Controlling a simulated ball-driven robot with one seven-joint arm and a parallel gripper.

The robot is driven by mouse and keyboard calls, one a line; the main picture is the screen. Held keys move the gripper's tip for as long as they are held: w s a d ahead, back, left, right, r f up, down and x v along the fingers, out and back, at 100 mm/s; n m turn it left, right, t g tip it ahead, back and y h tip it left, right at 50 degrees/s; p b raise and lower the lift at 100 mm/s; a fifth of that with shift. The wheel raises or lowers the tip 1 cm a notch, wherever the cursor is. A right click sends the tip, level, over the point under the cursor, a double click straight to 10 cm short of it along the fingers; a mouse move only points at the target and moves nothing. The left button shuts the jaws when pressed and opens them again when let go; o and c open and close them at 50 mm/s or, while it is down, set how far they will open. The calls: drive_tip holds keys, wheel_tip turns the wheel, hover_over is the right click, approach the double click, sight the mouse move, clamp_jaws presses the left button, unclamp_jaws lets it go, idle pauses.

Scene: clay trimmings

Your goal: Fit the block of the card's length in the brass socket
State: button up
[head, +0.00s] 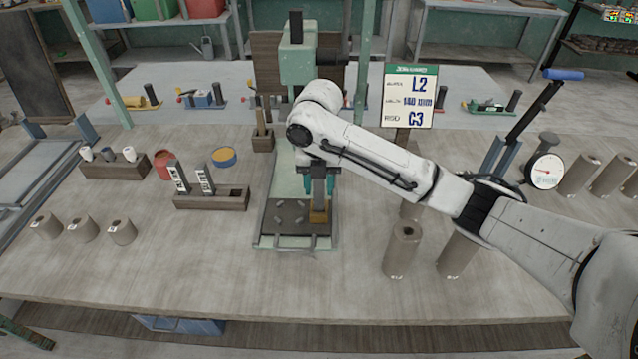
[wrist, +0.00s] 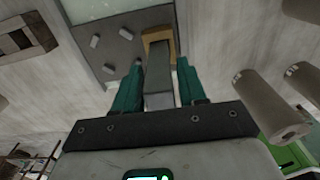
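My gripper (head: 319,176) has teal fingers pointing down over the green machine's base plate. Its fingers close on both sides of a grey block (wrist: 160,75), which stands upright between them. The block's lower end is at the brass socket (head: 319,214), which also shows in the wrist view (wrist: 152,36); I cannot tell how deep it sits. The card (head: 409,95) reads L2 at the top, a length in mm too blurred to read surely, and C3 below. Two labelled grey blocks (head: 178,178) (head: 205,179) stand in a wooden rack (head: 211,203), whose right slot is empty.
The green machine (head: 299,62) rises behind the socket. Clay-coloured cylinders (head: 402,250) stand right of the base plate, and several shorter ones (head: 122,232) at left. A red pot (head: 164,164), a yellow-rimmed tin (head: 224,157) and a dial gauge (head: 546,172) are nearby. The front table strip is clear.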

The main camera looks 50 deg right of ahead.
drive_tip(key=shift+o, duration=1.4)
drive_tip(key=shift+r, duration=0.15)
wheel_tip(320, 180, up, 12)
drive_tip(key=shift+r, duration=0.1)
drive_tip(key=shift+s, duration=0.1)
